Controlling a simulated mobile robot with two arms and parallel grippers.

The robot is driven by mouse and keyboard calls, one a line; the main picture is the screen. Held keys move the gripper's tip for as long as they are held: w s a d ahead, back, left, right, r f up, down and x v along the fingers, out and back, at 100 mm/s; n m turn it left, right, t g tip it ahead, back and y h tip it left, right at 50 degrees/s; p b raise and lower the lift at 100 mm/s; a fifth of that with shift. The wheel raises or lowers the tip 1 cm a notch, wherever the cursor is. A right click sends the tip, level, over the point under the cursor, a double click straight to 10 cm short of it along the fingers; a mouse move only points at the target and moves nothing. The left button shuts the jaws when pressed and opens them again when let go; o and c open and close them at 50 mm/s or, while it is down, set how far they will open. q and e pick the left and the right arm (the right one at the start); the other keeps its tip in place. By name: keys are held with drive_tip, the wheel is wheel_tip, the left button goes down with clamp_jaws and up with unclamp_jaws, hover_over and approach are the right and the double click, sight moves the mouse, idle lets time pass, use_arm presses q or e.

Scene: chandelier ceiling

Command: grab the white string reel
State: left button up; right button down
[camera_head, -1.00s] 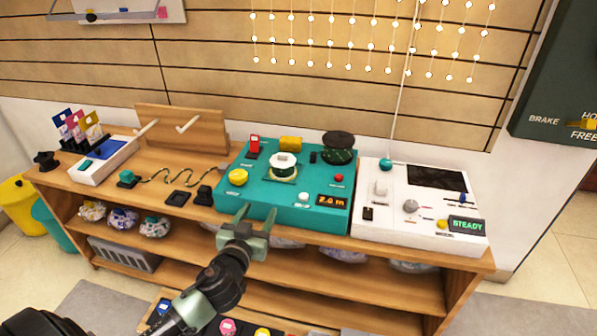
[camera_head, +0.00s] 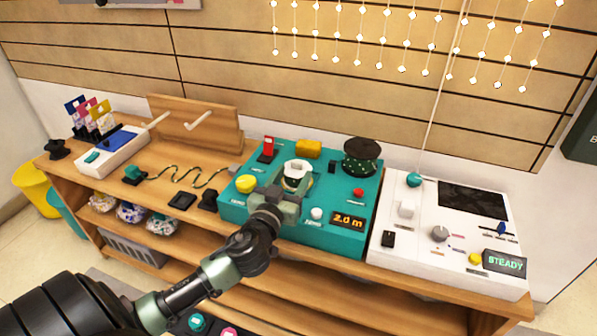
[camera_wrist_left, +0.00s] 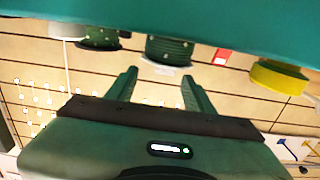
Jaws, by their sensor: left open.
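In the left wrist view, which is upside down, the reel (camera_wrist_left: 168,50) shows a dark green ribbed side and a white rim. My left gripper (camera_head: 283,190) is open in front of the reel, its fingers pointing towards it and hiding its lower part. In the left wrist view the gripper (camera_wrist_left: 158,78) has its two fingers apart, with the reel roughly between their lines, and nothing is held. My right gripper is not in view.
A yellow round knob (camera_head: 246,183), a dark round pad (camera_head: 362,155) and a red switch (camera_head: 268,148) are on the teal box around the reel. A white console (camera_head: 430,265) stands to the right. Wooden shelf (camera_head: 150,180) space with a wavy cord lies left.

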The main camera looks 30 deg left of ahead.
sight(296, 164)
use_arm(q)
drive_tip(key=x, duration=0.5)
drive_tip(key=shift+w+a, duration=0.25)
drive_tip(key=shift+a, duration=0.15)
clamp_jaws()
